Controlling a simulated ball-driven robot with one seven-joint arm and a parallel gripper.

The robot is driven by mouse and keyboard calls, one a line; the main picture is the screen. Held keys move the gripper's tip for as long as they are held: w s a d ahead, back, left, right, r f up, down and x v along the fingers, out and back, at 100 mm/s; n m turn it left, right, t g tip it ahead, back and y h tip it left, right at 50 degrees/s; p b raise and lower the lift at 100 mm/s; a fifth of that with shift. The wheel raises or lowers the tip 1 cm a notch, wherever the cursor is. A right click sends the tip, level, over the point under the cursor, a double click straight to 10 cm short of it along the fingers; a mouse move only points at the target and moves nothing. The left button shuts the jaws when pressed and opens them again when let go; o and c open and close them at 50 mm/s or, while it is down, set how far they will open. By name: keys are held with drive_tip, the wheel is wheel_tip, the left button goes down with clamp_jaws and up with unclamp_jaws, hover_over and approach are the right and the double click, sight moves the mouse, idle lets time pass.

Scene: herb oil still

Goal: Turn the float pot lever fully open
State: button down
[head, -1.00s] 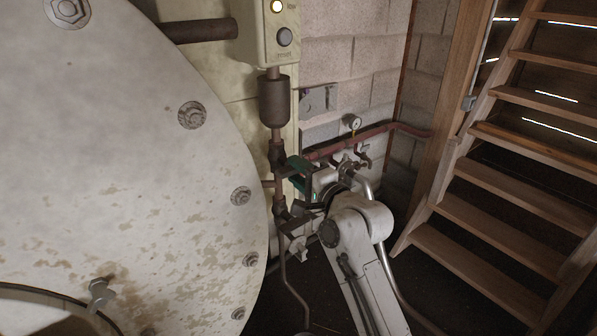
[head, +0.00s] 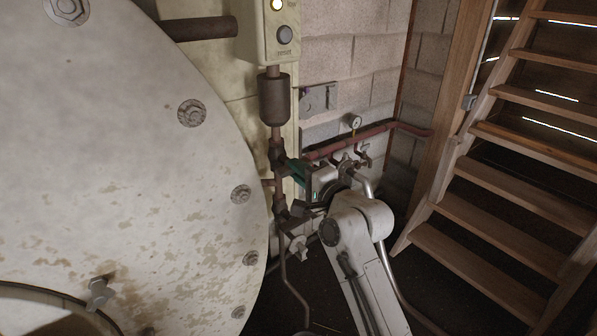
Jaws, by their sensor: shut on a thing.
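The float pot (head: 274,100) is a brown cylinder on an upright pipe, below a pale control box. Dark valve fittings (head: 277,153) sit on the pipe beneath it. My gripper (head: 290,170) is at these fittings, reaching in from the lower right. A green part shows at its tip, slanting down to the right beside the pipe. The jaws are shut on the float pot lever, as far as I can tell. The lever itself is mostly hidden by my gripper and the fittings, so its exact angle cannot be read.
The large pale still end (head: 150,190) with bolts fills the left, close to my gripper. A red-brown pipe (head: 375,133) with a gauge (head: 353,122) runs along the block wall behind. Wooden stairs (head: 520,160) stand at the right. A control box (head: 267,30) hangs above.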

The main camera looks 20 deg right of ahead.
drive_tip(key=shift+f+n+b, duration=0.2)
drive_tip(key=shift+n+b, duration=5.1)
drive_tip(key=shift+n, duration=3.8)
drive_tip(key=c, duration=1.1)
unclamp_jaws()
drive_tip(key=shift+r, duration=0.15)
drive_tip(key=shift+s, duration=0.1)
drive_tip(key=b+v, duration=0.1)
drive_tip(key=v, duration=0.9)
drive_tip(key=shift+s+d, duration=0.15)
drive_tip(key=shift+s, duration=0.15)
